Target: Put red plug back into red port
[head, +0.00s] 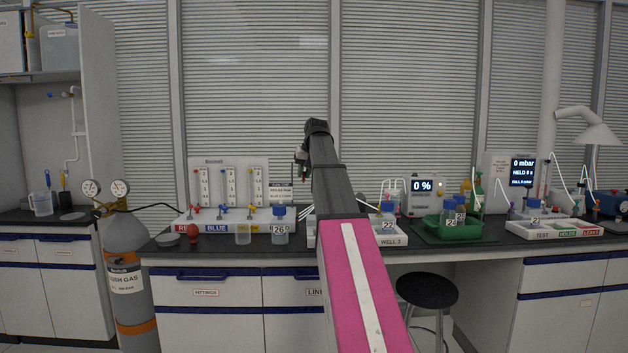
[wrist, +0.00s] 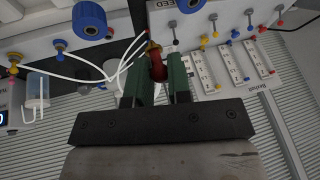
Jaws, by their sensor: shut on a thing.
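My gripper (wrist: 160,88) has green fingers and is shut on a red plug (wrist: 158,66) in the wrist view. A yellowish part shows at the plug's far end, close to the edge of a white station, and I cannot tell whether it touches anything. In the head view my gripper (head: 301,168) is raised above the bench, left of the arm's end, and the plug is too small to make out. I cannot tell which fitting is the red port; small coloured fittings, some red, show in the wrist view.
White tubes (wrist: 95,83) run close left of my fingers. Blue-capped bottles (wrist: 88,20) stand nearby. In the head view, a flowmeter panel (head: 229,186) stands left, a green tray (head: 480,233) right, a gas cylinder (head: 127,275) far left and a stool (head: 427,291) in front.

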